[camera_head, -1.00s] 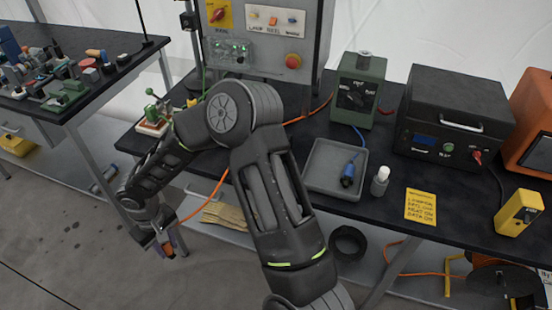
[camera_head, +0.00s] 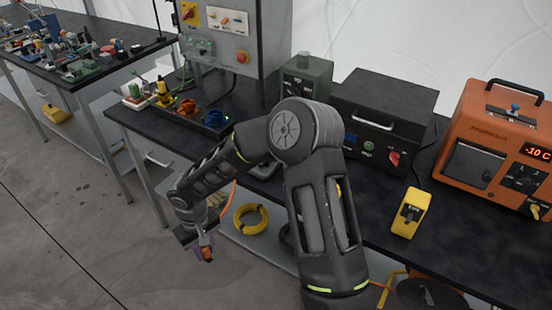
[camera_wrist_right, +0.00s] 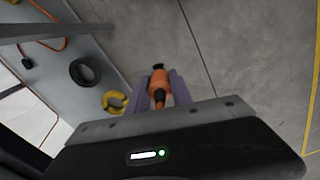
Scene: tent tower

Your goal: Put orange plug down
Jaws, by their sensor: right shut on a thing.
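The orange plug (camera_wrist_right: 158,83) sits between the two purple-grey fingers of my right gripper (camera_wrist_right: 160,88) in the right wrist view, with a dark end pointing away. In the head view my right gripper (camera_head: 205,250) hangs in front of the table edge, above the floor, shut on the plug (camera_head: 207,255). Both are small there. My left gripper is not in view.
The black workbench (camera_head: 290,195) carries a green box (camera_head: 306,76), a black case (camera_head: 385,105), a yellow meter (camera_head: 411,212) and an orange unit (camera_head: 495,150). Coloured sockets (camera_head: 187,107) stand at its left end. A yellow cable coil (camera_head: 250,218) lies on the lower shelf.

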